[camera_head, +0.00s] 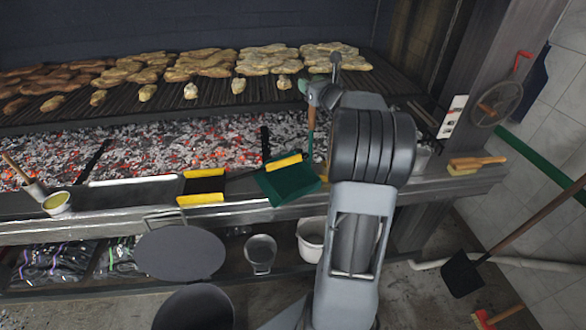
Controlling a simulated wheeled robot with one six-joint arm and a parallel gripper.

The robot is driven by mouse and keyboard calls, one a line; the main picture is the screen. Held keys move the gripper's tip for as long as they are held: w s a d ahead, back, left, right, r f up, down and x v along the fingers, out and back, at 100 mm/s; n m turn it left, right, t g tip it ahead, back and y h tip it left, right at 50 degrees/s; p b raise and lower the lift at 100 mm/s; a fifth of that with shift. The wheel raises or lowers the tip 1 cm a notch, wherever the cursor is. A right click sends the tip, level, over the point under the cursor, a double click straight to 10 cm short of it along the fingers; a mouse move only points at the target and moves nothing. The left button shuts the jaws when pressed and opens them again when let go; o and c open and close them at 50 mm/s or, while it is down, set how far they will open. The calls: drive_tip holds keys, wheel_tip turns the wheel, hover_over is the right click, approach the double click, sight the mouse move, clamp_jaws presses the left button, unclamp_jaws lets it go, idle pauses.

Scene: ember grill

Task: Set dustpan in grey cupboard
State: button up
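A dark green dustpan (287,184) with a yellow strip on its upper edge shows in the head view, over the metal ledge in front of the coals. Its brown handle runs up to my gripper (313,97). The gripper appears shut on this handle, with a small green tip showing just above left of it. The dustpan looks tilted; I cannot tell if its pan touches the ledge. My arm hides part of the ledge to the right. I cannot make out a grey cupboard in this view.
Glowing coals (215,150) and a grate of meat (200,65) lie behind the ledge. A brush (477,163) lies on the ledge at right. A white pot (311,236) and a dark round plate (180,253) are below. A long-handled shovel (462,275) leans at right.

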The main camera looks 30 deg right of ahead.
clamp_jaws()
idle(0.4)
drive_tip(key=shift+r, duration=0.15)
idle(0.5)
